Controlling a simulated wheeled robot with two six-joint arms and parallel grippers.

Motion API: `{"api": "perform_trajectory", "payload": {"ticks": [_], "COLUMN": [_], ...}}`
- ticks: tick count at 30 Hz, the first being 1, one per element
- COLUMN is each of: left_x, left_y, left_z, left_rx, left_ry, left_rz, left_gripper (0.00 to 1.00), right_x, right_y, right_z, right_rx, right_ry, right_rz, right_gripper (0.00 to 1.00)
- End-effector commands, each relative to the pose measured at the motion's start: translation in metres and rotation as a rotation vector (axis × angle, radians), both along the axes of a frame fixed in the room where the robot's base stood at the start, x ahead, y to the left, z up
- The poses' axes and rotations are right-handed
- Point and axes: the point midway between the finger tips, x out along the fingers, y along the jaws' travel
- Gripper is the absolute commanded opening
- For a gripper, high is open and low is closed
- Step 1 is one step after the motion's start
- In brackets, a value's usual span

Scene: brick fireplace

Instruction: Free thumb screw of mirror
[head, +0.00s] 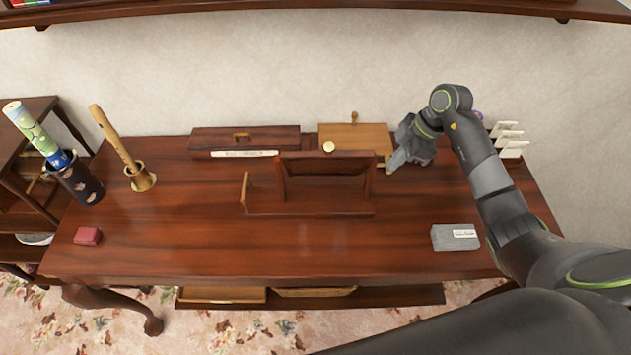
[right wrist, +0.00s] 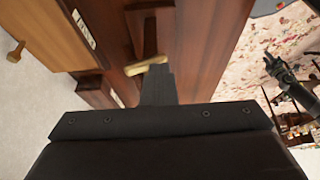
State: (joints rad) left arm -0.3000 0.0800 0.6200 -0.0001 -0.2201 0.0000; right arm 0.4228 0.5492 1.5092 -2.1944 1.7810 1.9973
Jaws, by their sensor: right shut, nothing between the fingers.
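The mirror (head: 325,165), a dark wooden frame on a wooden stand, is at the middle of the desk. I see no reflecting face. A round brass knob (head: 328,147) shows at its top edge; I cannot tell if this is the thumb screw. My right gripper (head: 390,170) is shut and empty, to the right of the mirror. In the right wrist view its fingers (right wrist: 158,88) point at a brass bar (right wrist: 146,66) by dark wood; contact is unclear. A dark arm (right wrist: 285,80) at that view's right edge may be my left one; its jaws are too small to read.
Behind the mirror are a long labelled box (head: 245,138) and a lighter wooden box (head: 370,137) with a brass knob (head: 354,117). A grey box (head: 455,238) lies front right, a red block (head: 87,236) front left. The front middle of the desk is clear.

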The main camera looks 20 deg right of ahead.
Motion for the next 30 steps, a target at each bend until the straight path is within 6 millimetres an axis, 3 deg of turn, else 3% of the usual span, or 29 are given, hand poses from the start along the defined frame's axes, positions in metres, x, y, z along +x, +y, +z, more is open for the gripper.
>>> {"api": "perform_trajectory", "payload": {"ticks": [16, 30], "left_x": [0.0, 0.0], "left_y": [0.0, 0.0], "left_z": [-0.002, -0.007], "left_rx": [0.0, 0.0], "left_ry": [0.0, 0.0], "left_rz": [0.0, 0.0], "left_gripper": [0.36, 0.36], "right_x": [0.001, 0.013], "right_y": [0.0, -0.003], "right_z": [-0.004, -0.003], "right_rx": [0.001, 0.0], "right_ry": [0.0, 0.0], "right_rz": [-0.001, -0.001], "right_gripper": [0.0, 0.0]}}
